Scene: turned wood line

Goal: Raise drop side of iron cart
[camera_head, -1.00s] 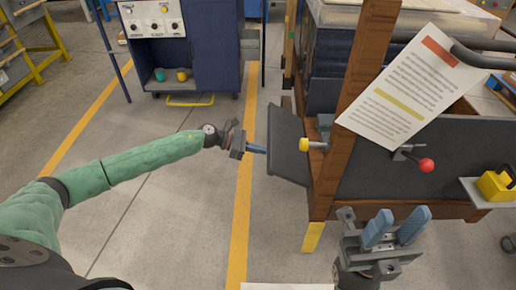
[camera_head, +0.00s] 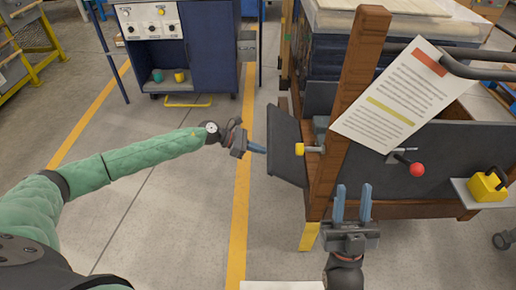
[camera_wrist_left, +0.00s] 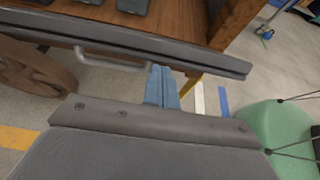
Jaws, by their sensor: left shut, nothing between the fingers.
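The iron cart has a wooden frame (camera_head: 340,120) and dark grey panels. Its drop side, a dark panel (camera_head: 284,142), stands out on the cart's left, tilted. In the left wrist view the drop side (camera_wrist_left: 215,60) crosses the top, with a light grey bar handle (camera_wrist_left: 110,61) on it. My left gripper (camera_head: 262,149) is shut and empty, at the panel's outer edge. In the wrist view its blue fingertips (camera_wrist_left: 161,72) are close to the panel beside the handle; contact is unclear. My right gripper (camera_head: 352,190) is open and empty, before the wooden post.
A yellow knob (camera_head: 300,149) sits at the post, and a red-balled lever (camera_head: 417,169) on the front panel. A paper sheet (camera_head: 390,100) hangs on the post. A yellow weight (camera_head: 487,186) rests on a side shelf.

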